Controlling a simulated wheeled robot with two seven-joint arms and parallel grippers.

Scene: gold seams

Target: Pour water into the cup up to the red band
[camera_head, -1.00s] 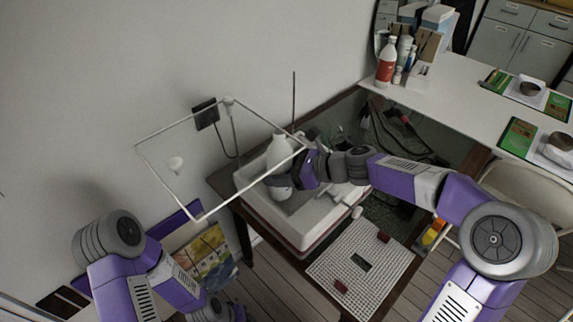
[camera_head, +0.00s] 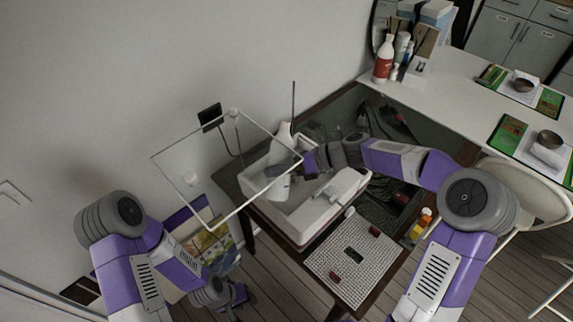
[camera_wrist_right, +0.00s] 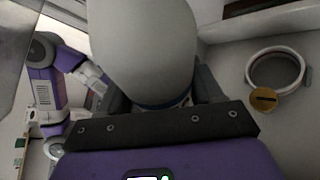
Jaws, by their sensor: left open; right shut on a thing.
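A white bottle-like vessel (camera_head: 280,186) with a narrow neck stands out over the white basin (camera_head: 303,236), partly behind a clear framed panel. My right gripper (camera_head: 300,167) is shut on it from the right. In the right wrist view the vessel's smooth pale body (camera_wrist_right: 143,50) fills the middle, between the fingers of the right gripper (camera_wrist_right: 155,95). My left gripper (camera_head: 238,297) is open and empty, low in the head view, away from the basin. I cannot make out a cup with a red band, nor any water.
The clear panel's pale frame (camera_head: 180,200) crosses the view left of the basin. A white perforated board (camera_head: 335,262) with dark red pieces lies in front. A pale ring (camera_wrist_right: 276,70) and a tan disc (camera_wrist_right: 263,99) show in the right wrist view. A white table (camera_head: 450,100) stands behind.

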